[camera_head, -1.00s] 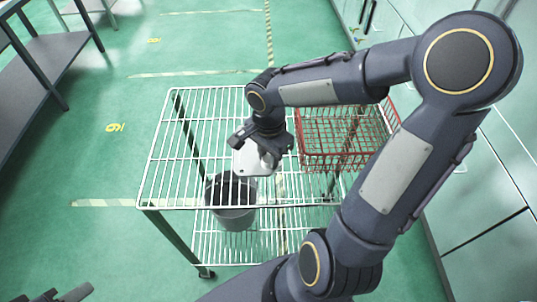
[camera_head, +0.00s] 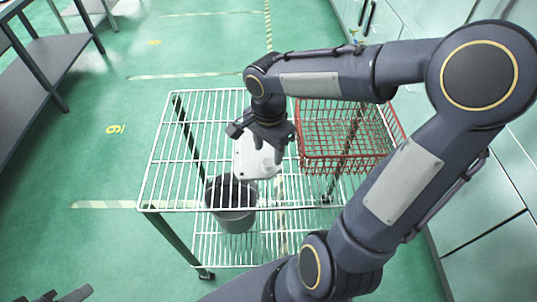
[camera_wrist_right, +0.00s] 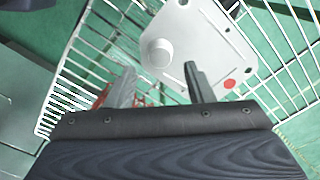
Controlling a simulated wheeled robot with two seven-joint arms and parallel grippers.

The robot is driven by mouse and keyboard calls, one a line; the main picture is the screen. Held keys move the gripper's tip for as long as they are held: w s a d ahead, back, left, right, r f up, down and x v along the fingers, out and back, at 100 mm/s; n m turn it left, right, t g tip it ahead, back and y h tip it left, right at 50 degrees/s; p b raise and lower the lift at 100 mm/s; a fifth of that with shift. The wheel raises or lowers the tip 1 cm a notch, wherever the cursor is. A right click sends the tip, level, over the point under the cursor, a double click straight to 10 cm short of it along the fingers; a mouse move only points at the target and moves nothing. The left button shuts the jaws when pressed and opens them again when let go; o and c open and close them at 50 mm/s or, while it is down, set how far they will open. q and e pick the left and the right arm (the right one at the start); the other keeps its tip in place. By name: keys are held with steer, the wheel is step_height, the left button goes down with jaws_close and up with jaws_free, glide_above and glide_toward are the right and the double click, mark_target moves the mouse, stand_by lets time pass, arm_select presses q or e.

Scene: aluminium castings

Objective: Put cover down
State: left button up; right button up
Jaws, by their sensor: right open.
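The cover (camera_head: 245,155) is a pale grey metal plate with rounded corners, small holes and a round raised boss. It appears to lie flat on the top wire shelf of the cart (camera_head: 165,170). In the right wrist view the cover (camera_wrist_right: 205,40) shows a red dot near its right edge. My right gripper (camera_head: 268,148) is open over the cover. In the wrist view its two fingers (camera_wrist_right: 160,72) are spread, with the boss just beyond and between their tips. My left gripper (camera_head: 65,296) only partly shows at the bottom left, far from the cart.
A red wire basket (camera_head: 345,160) stands on the shelf right of the cover. A grey bin (camera_head: 235,217) sits below, on the lower shelf. The left part of the top shelf is bare. A grey table (camera_head: 45,75) is at the far left, green cabinets (camera_head: 490,215) at the right.

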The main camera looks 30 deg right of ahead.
step_height(320, 180, up, 7)
steer(key=s+a+f+n+t+y, duration=0.1)
steer(key=s+a+n+t+y, duration=0.1)
steer(key=s+n, duration=0.4)
steer(key=s+a+n+t+y, duration=0.1)
steer(key=s+a+n+t, duration=0.1)
steer(key=s+n, duration=0.3)
steer(key=shift+s+a+f+n+t+y, duration=0.35)
steer(key=shift+n+t, duration=0.45)
steer(key=shift+n, duration=0.6)
steer(key=shift+p, duration=0.3)
